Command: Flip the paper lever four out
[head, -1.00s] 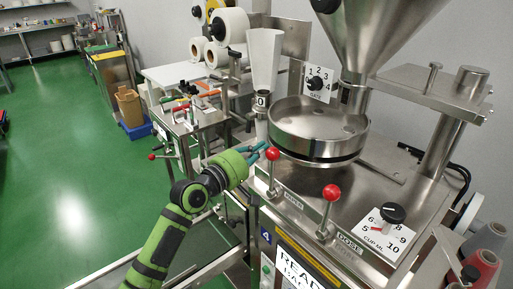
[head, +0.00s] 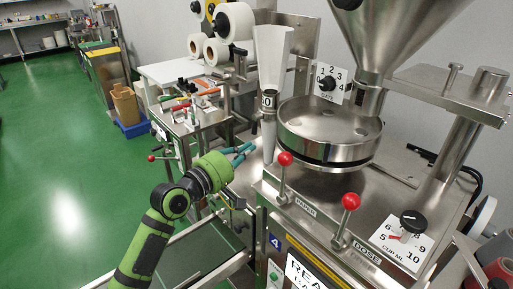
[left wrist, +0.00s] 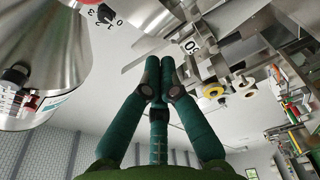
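The paper lever (head: 285,159) is a short metal rod with a red ball knob, standing nearly upright beside the PAPER label on the machine marked 4 (head: 275,241). My left gripper (head: 252,148), green with teal fingers, is left of the knob, with a visible gap between them. In the left wrist view, its fingers (left wrist: 159,72) converge with their tips close together and nothing between them. The paper lever cannot be made out in the left wrist view. My right gripper is not in view.
A similar red-knobbed dose lever (head: 350,202) stands to the right. A round steel pan (head: 330,142) and a white paper funnel (head: 272,55) are behind the paper lever. A black cup dial (head: 412,221) is at right. Green floor is open at left.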

